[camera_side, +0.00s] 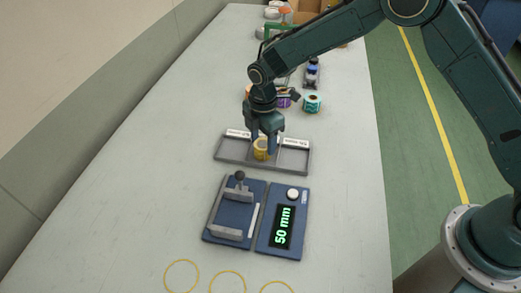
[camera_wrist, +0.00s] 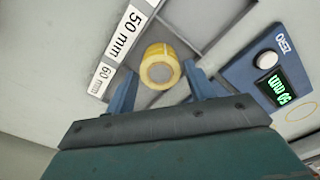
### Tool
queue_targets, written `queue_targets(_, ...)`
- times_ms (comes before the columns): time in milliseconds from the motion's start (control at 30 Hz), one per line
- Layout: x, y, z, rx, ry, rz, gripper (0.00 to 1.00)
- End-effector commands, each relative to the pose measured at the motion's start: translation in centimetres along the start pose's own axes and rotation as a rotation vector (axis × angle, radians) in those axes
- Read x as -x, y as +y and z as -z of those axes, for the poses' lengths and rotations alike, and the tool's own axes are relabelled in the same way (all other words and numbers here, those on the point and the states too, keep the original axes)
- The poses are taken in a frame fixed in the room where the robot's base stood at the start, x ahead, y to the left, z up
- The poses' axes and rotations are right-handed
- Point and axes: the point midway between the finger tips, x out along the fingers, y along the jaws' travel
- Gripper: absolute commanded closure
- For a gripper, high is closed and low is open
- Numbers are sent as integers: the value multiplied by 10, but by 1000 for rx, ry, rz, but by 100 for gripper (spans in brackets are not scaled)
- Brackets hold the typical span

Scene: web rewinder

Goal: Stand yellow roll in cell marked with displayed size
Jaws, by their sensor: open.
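The yellow roll (camera_side: 261,149) stands on end in the middle cell of the grey three-cell tray (camera_side: 232,158). In the wrist view the roll (camera_wrist: 160,66) shows its round end and grey core. It is beside the label reading 50 mm (camera_wrist: 122,34); a 60 mm label (camera_wrist: 102,77) is beyond it. My gripper (camera_side: 262,143) is low over the tray. In the wrist view its open fingers (camera_wrist: 161,78) are on either side of the roll, with gaps visible. The blue gauge's display (camera_side: 283,227) reads 50 mm in green.
A blue fixture (camera_side: 235,212) with a grey clamp and black knob stands in front of the tray, left of the display unit. Yellow rings (camera_side: 182,276) mark the near table. A teal roll (camera_side: 312,103) and other items stand behind the tray. The left table is clear.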

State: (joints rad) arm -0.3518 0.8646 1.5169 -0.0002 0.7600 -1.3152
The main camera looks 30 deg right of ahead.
Motion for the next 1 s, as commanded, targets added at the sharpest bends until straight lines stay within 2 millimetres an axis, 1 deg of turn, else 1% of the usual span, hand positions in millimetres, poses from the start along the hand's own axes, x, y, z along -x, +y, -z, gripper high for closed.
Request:
queue_targets(33,9,0,0,0,1,-3,46)
queue_targets(300,53,0,0,0,1,-3,46)
queue_targets(500,80,0,0,0,1,-2,46)
queue_targets(700,93,0,0,0,0,0,46)
queue_targets(1000,96,0,0,0,0,0,46)
